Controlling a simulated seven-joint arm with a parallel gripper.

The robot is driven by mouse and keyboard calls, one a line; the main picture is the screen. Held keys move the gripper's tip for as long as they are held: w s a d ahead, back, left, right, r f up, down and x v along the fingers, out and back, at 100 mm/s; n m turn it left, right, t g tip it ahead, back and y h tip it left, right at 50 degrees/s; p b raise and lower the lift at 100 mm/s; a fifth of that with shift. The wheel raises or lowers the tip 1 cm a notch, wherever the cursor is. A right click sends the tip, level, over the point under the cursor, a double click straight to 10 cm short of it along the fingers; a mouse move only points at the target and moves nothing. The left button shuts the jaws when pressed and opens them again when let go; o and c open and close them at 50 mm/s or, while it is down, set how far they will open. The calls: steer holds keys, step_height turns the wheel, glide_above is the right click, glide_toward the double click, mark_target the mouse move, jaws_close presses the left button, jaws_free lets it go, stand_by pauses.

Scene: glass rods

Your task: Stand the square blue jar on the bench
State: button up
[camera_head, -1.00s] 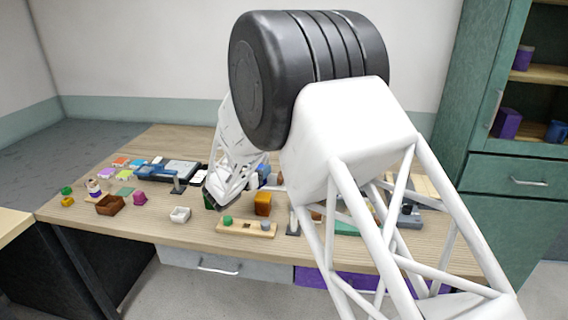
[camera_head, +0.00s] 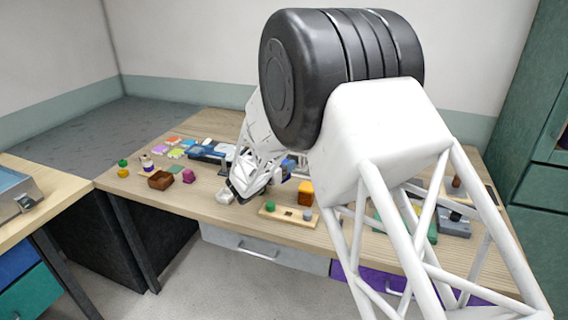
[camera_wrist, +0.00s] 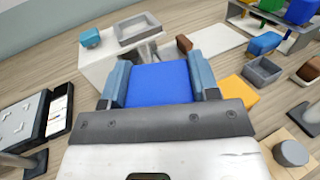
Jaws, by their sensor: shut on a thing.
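The square blue jar (camera_wrist: 158,84) fills the space between the fingers in the wrist view, its flat blue face towards the camera. My gripper (camera_wrist: 160,76) is shut on it, with a blue-grey finger on each side. In the head view my gripper (camera_head: 238,193) is low over the wooden bench (camera_head: 225,218), beside the small white box. The jar cannot be made out there, and whether it touches the bench cannot be told.
The small white box (camera_head: 224,197) is partly behind my gripper. A wooden board (camera_head: 290,215) with a green knob lies right of it, with an orange block (camera_head: 305,193) behind. A brown box (camera_head: 160,180) and magenta piece (camera_head: 188,176) stand left. The front edge is near.

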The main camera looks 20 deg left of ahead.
steer(key=shift+f, duration=0.1)
steer(key=shift+f, duration=3.2)
steer(key=shift+f, duration=0.5)
